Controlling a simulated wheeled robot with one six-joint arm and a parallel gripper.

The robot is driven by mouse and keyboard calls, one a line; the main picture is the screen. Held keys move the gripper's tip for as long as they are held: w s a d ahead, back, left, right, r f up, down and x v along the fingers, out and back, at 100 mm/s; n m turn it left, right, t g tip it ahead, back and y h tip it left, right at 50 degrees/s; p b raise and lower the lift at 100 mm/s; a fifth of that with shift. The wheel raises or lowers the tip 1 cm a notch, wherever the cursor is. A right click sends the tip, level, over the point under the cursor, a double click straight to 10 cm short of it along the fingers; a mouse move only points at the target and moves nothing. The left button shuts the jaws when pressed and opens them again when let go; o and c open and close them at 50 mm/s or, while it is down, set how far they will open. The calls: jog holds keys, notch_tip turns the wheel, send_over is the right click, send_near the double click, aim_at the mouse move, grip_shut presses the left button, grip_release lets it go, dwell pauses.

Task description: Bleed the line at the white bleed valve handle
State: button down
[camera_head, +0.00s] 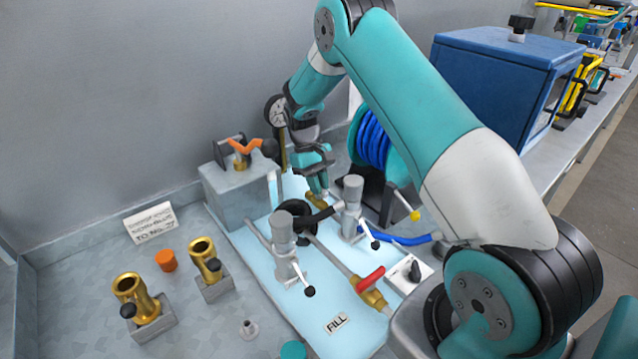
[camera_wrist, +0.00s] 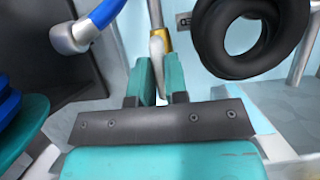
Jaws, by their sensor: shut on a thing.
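The white bleed valve handle (camera_wrist: 157,48) shows in the wrist view as a small pale lever between the two teal fingers of my gripper (camera_wrist: 160,66). My gripper is shut on it. The brass valve body (camera_wrist: 160,40) is just beyond the fingertips, with a thin pipe rising from it. In the head view my gripper (camera_head: 317,172) is at the back of the pale blue plate, right above the brass valve body (camera_head: 318,196). The handle is hidden there by the gripper, and its lower part is hidden between the fingers in the wrist view.
A black coil (camera_wrist: 255,35) is close at the right of the gripper. A grey nozzle on a blue hose (camera_wrist: 75,35) is at the left. In the head view, a blue hose reel (camera_head: 372,138), two grey posts (camera_head: 283,235) and a red-handled valve (camera_head: 371,281) stand nearby.

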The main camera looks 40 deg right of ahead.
jog(key=shift+w+r, duration=0.1)
dwell(0.4)
jog(key=c, duration=1.1)
grip_release()
jog(key=shift+c, duration=0.2)
jog(key=p+v, duration=0.4)
jog(key=v, duration=1.3)
jog(key=shift+r+p, duration=0.25)
jog(key=shift+p, duration=0.05)
